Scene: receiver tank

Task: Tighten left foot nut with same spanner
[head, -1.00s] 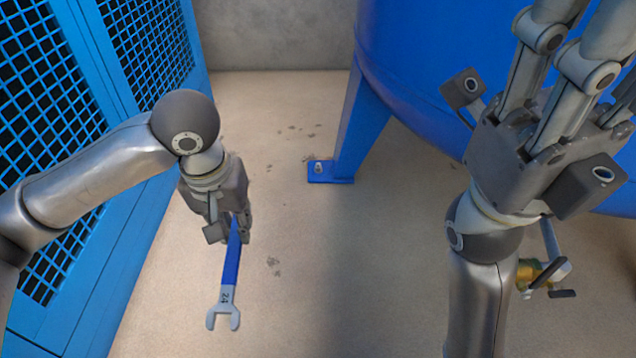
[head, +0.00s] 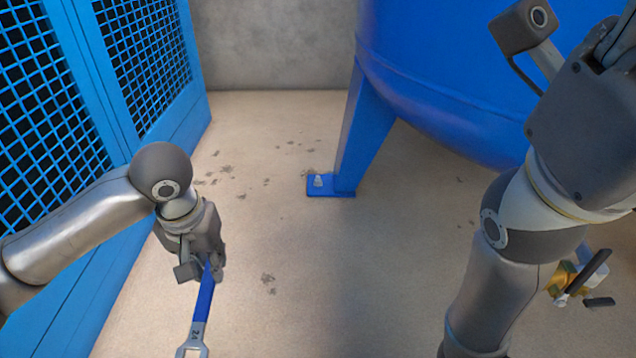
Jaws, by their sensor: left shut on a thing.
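The spanner (head: 204,303) has a blue handle and a grey head marked 24. My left gripper (head: 208,268) is shut on its handle end, and the head points down toward the bottom edge, which cuts off its tip. The left foot nut (head: 318,181) is a small pale fastener on the blue foot plate (head: 343,193) of the tank leg. The spanner is well apart from the nut, nearer to me and to the left. My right gripper (head: 612,50) is raised at the upper right, partly out of frame; its fingertips are not clear.
The blue tank (head: 450,80) rises at the upper right on its leg (head: 363,130). A blue mesh fence (head: 140,60) stands along the left. A brass valve (head: 570,278) sits at the lower right behind my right arm. The floor between fence and leg is clear.

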